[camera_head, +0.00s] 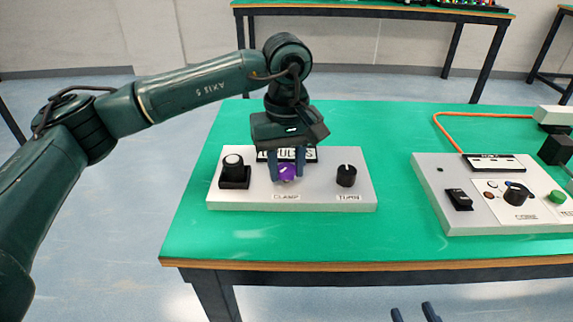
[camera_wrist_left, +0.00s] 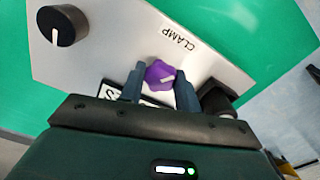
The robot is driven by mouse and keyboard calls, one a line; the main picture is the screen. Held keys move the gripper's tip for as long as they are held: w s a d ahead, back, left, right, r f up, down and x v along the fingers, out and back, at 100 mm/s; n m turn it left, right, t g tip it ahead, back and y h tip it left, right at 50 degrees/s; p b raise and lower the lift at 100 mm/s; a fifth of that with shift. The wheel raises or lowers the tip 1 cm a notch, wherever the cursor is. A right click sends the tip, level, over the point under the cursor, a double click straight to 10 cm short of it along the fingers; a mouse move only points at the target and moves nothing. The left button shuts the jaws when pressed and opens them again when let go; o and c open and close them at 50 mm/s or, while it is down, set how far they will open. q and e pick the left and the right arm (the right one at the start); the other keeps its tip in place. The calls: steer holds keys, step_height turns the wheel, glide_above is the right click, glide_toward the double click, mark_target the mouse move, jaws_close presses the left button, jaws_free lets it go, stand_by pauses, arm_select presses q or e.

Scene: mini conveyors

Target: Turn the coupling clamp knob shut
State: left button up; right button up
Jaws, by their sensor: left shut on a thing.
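The gripper hides part of the sign behind. My right gripper (camera_head: 413,313) shows only as two spread, empty fingertips at the bottom edge.
A black knob (camera_head: 346,175) is right of the clamp knob, and a black switch with a pale top (camera_head: 233,165) is left. A second panel (camera_head: 440,195) with a dial, a green button and an orange cable stands to the right. Green tabletop (camera_head: 395,150) is clear between the panels.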

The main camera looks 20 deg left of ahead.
mark_target(287, 168)
arm_select(q)
steer(key=shift+m, duration=0.9)
steer(key=o, duration=1)
steer(key=shift+c, duration=0.2)
steer(key=shift+r, duration=0.1)
step_height(287, 168, up, 13)
steer(key=p, duration=0.2)
steer(key=shift+p, duration=0.35)
arm_select(e)
steer(key=shift+s+d+m+g+h, duration=0.25)
steer(key=shift+s+m+g+h, duration=0.2)
steer(key=shift+g, duration=0.65)
